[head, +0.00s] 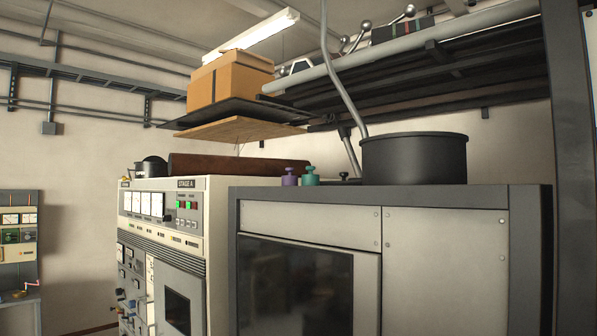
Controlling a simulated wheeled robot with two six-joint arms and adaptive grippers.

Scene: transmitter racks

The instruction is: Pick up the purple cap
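The purple cap (289,177) stands upright on top of the grey cabinet, near its back left corner. It is small, with a knob on top. A similar teal cap (309,176) stands just to its right. Neither of my grippers shows in the head view, so I cannot see where they are relative to the cap.
A large dark round pot (414,158) stands on the grey cabinet (440,260), right of the caps. A cream rack (160,215) adjoins on the left. A cardboard box (230,80) rests on a board (240,128) above. Pipes and a cable tray run overhead.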

